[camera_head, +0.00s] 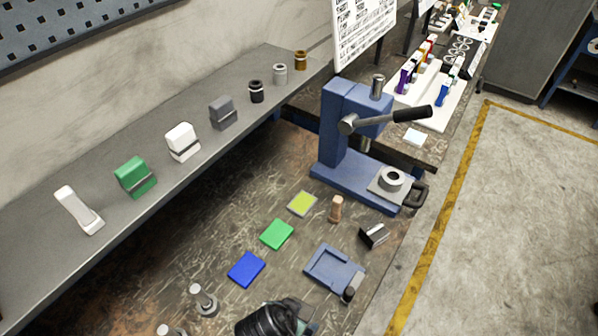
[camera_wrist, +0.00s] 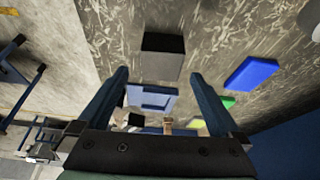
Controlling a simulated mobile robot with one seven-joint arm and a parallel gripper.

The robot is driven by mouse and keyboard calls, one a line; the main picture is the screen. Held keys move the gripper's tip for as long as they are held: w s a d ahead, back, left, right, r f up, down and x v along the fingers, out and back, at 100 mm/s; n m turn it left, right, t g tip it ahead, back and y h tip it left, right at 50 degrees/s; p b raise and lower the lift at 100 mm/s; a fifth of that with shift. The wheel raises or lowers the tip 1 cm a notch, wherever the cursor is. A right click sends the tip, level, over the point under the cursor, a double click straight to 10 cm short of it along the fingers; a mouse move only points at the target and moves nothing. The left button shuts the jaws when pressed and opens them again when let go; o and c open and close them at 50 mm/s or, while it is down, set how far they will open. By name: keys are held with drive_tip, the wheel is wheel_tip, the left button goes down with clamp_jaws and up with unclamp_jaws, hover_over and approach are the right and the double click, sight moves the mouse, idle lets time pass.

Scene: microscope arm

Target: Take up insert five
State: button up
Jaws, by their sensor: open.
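No label that I can read marks any piece as insert five. In the wrist view my gripper (camera_wrist: 158,75) is open, with a grey block with a dark top (camera_wrist: 162,60) seen between and beyond its fingertips. The fingers do not visibly hold it. In the head view my gripper (camera_head: 278,317) is at the bottom edge, dark and partly cut off, and I cannot make out that block there. Several pieces stand on the grey shelf, among them a green block (camera_head: 135,177), a white block (camera_head: 182,142), a grey block (camera_head: 223,112) and a black ring piece (camera_head: 257,92).
A blue tray fixture (camera_head: 335,272) lies right of my gripper, near blue (camera_head: 246,269), green (camera_head: 277,234) and yellow (camera_head: 302,204) plates. A copper-coloured peg (camera_head: 336,209) and a small dark-and-silver block (camera_head: 374,235) stand nearby. A blue lever press (camera_head: 345,135) stands behind.

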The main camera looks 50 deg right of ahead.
sight(307, 313)
drive_tip(key=shift+p+x, duration=0.3)
drive_tip(key=shift+x, duration=1.75)
clamp_jaws()
drive_tip(key=shift+w+r, duration=0.15)
drive_tip(key=shift+w, duration=0.05)
